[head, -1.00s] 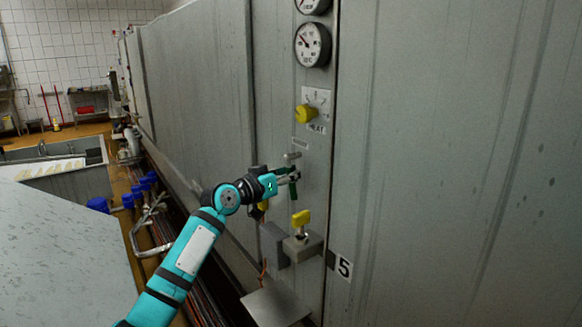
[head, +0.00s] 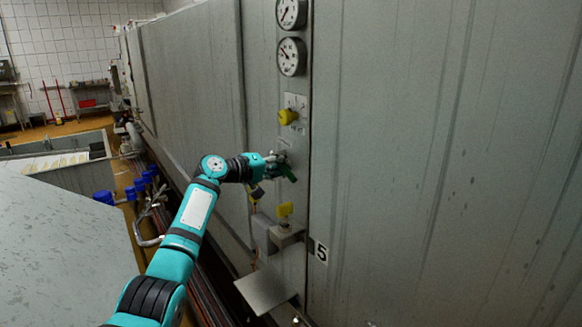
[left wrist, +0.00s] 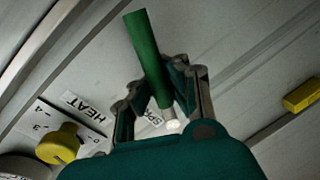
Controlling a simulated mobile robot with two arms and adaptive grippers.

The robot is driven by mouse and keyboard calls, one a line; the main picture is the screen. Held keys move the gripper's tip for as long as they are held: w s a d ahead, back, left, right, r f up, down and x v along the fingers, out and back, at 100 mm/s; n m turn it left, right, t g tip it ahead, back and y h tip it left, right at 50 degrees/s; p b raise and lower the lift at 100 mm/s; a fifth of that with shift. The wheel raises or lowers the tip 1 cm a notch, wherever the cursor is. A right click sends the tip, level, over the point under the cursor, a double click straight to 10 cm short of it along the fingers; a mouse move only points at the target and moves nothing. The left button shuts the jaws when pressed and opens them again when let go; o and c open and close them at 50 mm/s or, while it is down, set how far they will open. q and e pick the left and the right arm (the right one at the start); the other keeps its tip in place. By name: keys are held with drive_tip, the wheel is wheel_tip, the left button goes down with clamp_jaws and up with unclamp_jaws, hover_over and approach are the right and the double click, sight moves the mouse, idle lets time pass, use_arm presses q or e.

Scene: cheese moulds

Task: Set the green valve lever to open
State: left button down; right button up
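The green valve lever (head: 288,173) is on the narrow control panel of the grey wall, below the yellow HEAT knob. In the head view it slants down to the right. The left wrist view shows its green handle (left wrist: 149,50) large, with its pivot end by a small, partly hidden label. My left gripper (head: 278,163) is at the lever. In the left wrist view its two fingers (left wrist: 158,82) lie on either side of the handle. I cannot tell whether both pads press on it. My right gripper is not in view.
The yellow HEAT knob (head: 288,117) and gauges (head: 292,57) are above. A yellow handle (head: 285,210) on a bracket is below, above a metal plate (head: 265,290). Blue-capped fittings (head: 104,197) and pipes lie left.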

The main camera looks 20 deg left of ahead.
use_arm(q)
drive_tip(key=shift+s+r+n+p, duration=0.1)
drive_tip(key=shift+n+p, duration=0.3)
drive_tip(key=shift+n, duration=0.3)
drive_tip(key=shift+r+n+g+h+p, duration=0.35)
drive_tip(key=shift+n+p, duration=0.2)
drive_tip(key=shift+n, duration=0.25)
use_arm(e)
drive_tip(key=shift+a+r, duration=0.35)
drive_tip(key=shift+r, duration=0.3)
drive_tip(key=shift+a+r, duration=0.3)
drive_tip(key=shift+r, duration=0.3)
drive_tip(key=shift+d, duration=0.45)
use_arm(q)
drive_tip(key=c, duration=1.2)
unclamp_jaws()
drive_tip(key=shift+s+a+r, duration=0.2)
drive_tip(key=shift+s+a, duration=0.1)
drive_tip(key=shift+c, duration=0.2)
drive_tip(key=shift+w+d, duration=0.1)
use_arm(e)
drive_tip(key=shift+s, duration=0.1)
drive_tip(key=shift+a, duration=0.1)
use_arm(q)
drive_tip(key=v, duration=1.2)
